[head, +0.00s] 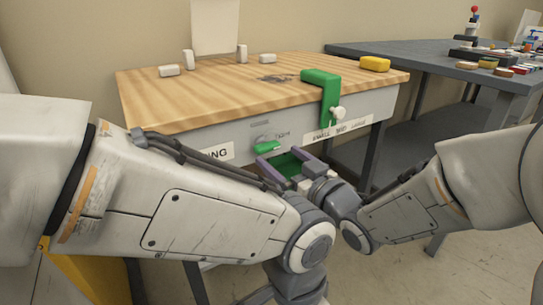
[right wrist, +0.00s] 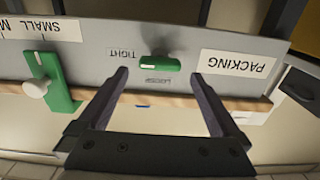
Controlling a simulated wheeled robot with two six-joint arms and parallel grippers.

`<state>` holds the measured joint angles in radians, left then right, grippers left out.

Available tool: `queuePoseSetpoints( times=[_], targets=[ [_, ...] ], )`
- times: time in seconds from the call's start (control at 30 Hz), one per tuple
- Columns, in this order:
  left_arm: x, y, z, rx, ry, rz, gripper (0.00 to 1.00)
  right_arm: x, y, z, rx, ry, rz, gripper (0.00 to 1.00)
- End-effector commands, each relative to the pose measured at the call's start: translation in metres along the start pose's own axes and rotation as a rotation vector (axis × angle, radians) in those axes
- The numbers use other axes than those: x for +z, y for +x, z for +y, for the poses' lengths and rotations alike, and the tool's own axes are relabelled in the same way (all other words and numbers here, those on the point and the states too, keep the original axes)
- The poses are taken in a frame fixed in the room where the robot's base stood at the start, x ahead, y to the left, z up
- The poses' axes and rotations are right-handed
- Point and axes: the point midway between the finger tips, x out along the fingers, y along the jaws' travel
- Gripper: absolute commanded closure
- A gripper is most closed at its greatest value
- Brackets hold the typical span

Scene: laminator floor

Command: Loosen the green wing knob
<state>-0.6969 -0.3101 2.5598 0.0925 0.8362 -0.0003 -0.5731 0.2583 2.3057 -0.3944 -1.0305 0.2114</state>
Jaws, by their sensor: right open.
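The green wing knob (head: 267,147) sits on the grey front panel of the wooden-topped bench. In the right wrist view, which is upside down, the knob (right wrist: 160,65) lies about level, with a pale mark at its left end, on the side of the word TIGHT (right wrist: 121,53). The word LOOSE (right wrist: 149,80) is just below it there. My right gripper (head: 278,155) is open, its fingers pointing at the panel. In the right wrist view the knob lies between and beyond the fingertips (right wrist: 160,76), apparently untouched. My left arm crosses the foreground; its gripper is hidden.
A yellow block (head: 375,64) and small white pieces lie on the bench (head: 215,95). A dark table (head: 420,58) with several small items stands right.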

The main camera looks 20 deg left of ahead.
Motion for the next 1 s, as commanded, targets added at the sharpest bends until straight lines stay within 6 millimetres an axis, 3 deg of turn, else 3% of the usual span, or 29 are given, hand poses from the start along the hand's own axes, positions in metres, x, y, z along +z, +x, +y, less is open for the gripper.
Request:
queuePoseSetpoints(
  times=[0.1, 0.3, 0.63, 0.67, 0.8, 0.87, 1.0],
  targets=[
    [0.001, 0.008, -0.001, 0.000, 0.000, 0.000, 0.50, 0.003, 0.022, -0.001, -0.002, 0.000, 0.000, 0.00],
    [0.001, 0.012, -0.001, 0.000, 0.000, 0.000, 0.50, 0.002, 0.043, 0.000, -0.001, 0.001, -0.001, 0.00],
    [0.001, 0.012, -0.001, 0.000, 0.000, 0.000, 0.50, 0.000, 0.047, 0.000, 0.000, 0.001, -0.001, 0.00],
    [0.001, 0.012, -0.001, 0.000, 0.000, 0.000, 0.50, 0.000, 0.047, 0.000, 0.000, 0.001, -0.001, 0.04],
    [0.001, 0.012, -0.001, 0.000, 0.000, 0.000, 0.50, 0.000, 0.047, 0.000, 0.000, 0.001, -0.001, 0.57],
    [0.001, 0.012, -0.001, 0.000, 0.000, 0.000, 0.50, 0.000, 0.047, 0.000, 0.000, 0.001, -0.001, 0.76],
    [0.001, 0.013, -0.001, 0.000, 0.000, 0.000, 0.50, 0.001, 0.047, 0.000, 0.000, -0.004, -0.001, 0.76]
  ],
)
